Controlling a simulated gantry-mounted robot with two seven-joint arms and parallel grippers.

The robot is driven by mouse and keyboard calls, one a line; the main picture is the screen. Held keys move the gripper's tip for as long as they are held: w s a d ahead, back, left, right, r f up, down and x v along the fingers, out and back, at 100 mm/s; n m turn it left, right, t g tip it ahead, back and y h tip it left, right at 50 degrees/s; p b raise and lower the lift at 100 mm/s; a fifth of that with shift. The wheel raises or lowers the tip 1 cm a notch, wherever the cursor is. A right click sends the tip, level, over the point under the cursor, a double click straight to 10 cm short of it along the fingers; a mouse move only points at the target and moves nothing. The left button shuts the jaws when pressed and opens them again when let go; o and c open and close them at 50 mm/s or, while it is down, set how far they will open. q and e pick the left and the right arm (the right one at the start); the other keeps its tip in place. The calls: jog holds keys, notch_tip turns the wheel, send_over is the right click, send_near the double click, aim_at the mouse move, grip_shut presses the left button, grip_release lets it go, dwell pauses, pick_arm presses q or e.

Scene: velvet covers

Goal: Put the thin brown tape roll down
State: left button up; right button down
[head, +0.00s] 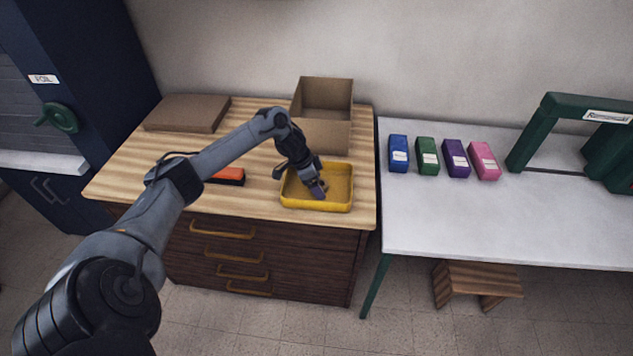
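My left gripper (318,191) reaches down into the yellow tray (300,203) on the wooden-topped cabinet. Its fingertips are low over the tray floor, near the tray's middle. They are small and partly hidden by the wrist, so I cannot tell if they are open or shut. I cannot make out a thin brown tape roll, either in the fingers or in the tray. My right gripper is not in view.
An open cardboard box (323,134) stands behind the tray. A flat brown box (187,112) and an orange-and-black object (228,176) lie left. Several coloured packs, including a blue one (399,154), stand on the white table (480,225), whose front is clear.

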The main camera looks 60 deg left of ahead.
pick_arm(q)
jog(key=shift+r, duration=0.1)
jog(key=shift+s+a+r, duration=0.1)
jog(key=shift+r, duration=0.45)
jog(key=p+v, duration=0.1)
jog(key=v, duration=1)
jog(key=shift+s, duration=0.1)
